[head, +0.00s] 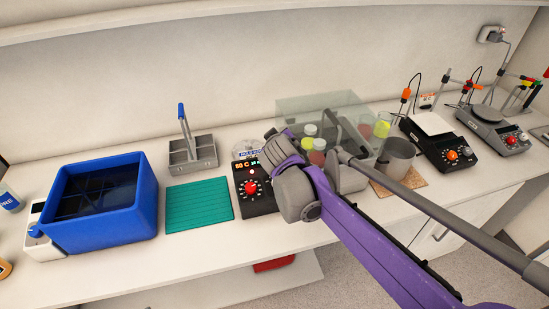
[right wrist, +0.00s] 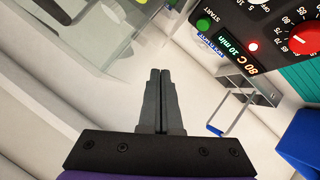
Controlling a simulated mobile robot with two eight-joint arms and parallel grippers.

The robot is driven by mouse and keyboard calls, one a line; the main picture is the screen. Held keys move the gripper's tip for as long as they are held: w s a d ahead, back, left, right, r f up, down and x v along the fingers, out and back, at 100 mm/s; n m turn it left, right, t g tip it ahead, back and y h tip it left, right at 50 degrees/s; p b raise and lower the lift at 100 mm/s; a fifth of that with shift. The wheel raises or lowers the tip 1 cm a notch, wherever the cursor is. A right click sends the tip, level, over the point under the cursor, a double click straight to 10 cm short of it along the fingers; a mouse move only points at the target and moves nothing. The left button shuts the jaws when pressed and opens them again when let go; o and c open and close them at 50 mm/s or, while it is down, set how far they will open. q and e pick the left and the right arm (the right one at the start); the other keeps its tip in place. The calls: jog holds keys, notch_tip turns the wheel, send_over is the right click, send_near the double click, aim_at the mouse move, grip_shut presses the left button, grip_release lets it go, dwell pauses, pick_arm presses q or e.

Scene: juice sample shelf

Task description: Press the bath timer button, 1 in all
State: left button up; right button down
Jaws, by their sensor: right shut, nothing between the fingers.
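The black timer box (head: 256,201) stands on the bench with a red knob (head: 250,187) and a lit display. In the right wrist view it is upside down at the upper right, with its display (right wrist: 235,54) reading 80 C 10 min. In the head view my purple right arm partly covers the box's right side. My left gripper is not in view.
A blue water bath (head: 146,190) stands at the left, with a teal mat (head: 199,205) beside it. A grey rack (head: 205,153) is behind the mat. A clear case (head: 320,104) with several capped jars stands behind my right arm. Two hotplates are further right.

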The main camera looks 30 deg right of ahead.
jog(key=f+b, duration=0.1)
jog(key=f, duration=0.2)
jog(key=w+f+b, duration=0.1)
jog(key=f+b, duration=0.1)
jog(key=f, duration=0.1)
jog(key=shift+w+d+f, duration=0.15)
jog(key=shift+d+f, duration=0.05)
jog(key=shift+f, duration=0.1)
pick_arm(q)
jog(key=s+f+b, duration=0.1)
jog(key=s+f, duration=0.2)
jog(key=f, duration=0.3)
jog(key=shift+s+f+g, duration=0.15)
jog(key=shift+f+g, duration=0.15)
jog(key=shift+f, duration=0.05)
pick_arm(e)
jog(key=shift+w+f, duration=0.25)
jog(key=shift+f, duration=0.25)
jog(key=shift+w+f, duration=0.2)
jog(key=shift+f, duration=0.25)
jog(key=shift+f, duration=0.1)
pick_arm(q)
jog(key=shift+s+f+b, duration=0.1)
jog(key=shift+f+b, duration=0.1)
jog(key=shift+b, duration=0.15)
pick_arm(e)
jog(key=shift+w+d+f, duration=0.1)
jog(key=shift+f, duration=0.2)
